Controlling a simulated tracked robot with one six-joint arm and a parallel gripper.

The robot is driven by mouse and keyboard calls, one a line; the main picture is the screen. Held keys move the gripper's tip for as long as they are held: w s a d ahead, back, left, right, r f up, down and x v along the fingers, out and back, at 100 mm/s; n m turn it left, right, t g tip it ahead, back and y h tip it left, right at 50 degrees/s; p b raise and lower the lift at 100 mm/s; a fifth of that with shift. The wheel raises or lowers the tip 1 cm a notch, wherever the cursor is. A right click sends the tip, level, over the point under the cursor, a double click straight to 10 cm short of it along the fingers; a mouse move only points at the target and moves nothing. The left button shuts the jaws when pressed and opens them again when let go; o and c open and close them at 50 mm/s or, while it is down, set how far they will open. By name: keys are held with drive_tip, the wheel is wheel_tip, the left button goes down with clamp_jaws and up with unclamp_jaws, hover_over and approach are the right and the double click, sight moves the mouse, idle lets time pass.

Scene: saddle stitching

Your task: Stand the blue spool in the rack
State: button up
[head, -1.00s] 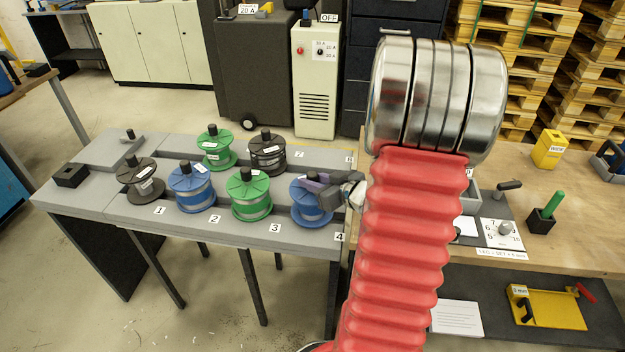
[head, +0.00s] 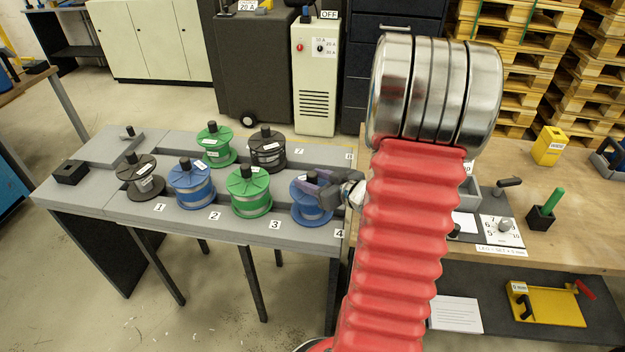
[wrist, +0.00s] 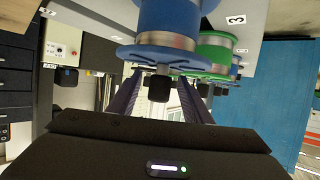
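A blue spool (head: 311,207) stands upright at the right end of the front row of the grey rack (head: 180,226), by the label 4. A second blue spool (head: 191,187) stands further left in that row, between labels 1 and 2. My gripper (head: 314,184) is at the top of the right-hand blue spool. In the wrist view its two fingers (wrist: 160,82) lie on either side of that spool's black knob, with gaps visible on both sides. The spool's blue flange (wrist: 158,57) shows just beyond the fingertips. My fingers cover part of its top in the head view.
Green spools (head: 250,192) and (head: 215,145) and black spools (head: 141,177) and (head: 267,150) stand close by in the rack. A wooden workbench (head: 580,230) with a yellow block (head: 549,146) and a green-handled tool (head: 552,203) is to the right.

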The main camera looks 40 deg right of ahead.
drive_tip(key=shift+f, duration=0.15)
drive_tip(key=shift+s+r, duration=0.2)
drive_tip(key=shift+s, duration=0.2)
drive_tip(key=v, duration=1.3)
drive_tip(key=shift+w, duration=0.1)
idle(0.6)
drive_tip(key=w+d+r+g+h, duration=0.1)
drive_tip(key=w+r+g+h, duration=0.1)
drive_tip(key=w+r+h, duration=0.3)
drive_tip(key=w+a+r+m+g+h, duration=0.1)
drive_tip(key=w+a+r+g, duration=0.1)
drive_tip(key=a+r, duration=0.35)
drive_tip(key=s+a+g+y, duration=0.2)
drive_tip(key=s+a, duration=0.3)
drive_tip(key=a, duration=0.8)
drive_tip(key=s+a+n+g+y, duration=0.1)
drive_tip(key=s+a+y, duration=0.3)
drive_tip(key=a, duration=0.9)
drive_tip(key=shift+s+a+f+g, duration=0.2)
drive_tip(key=shift+s+a+g, duration=0.25)
drive_tip(key=shift+s, duration=0.5)
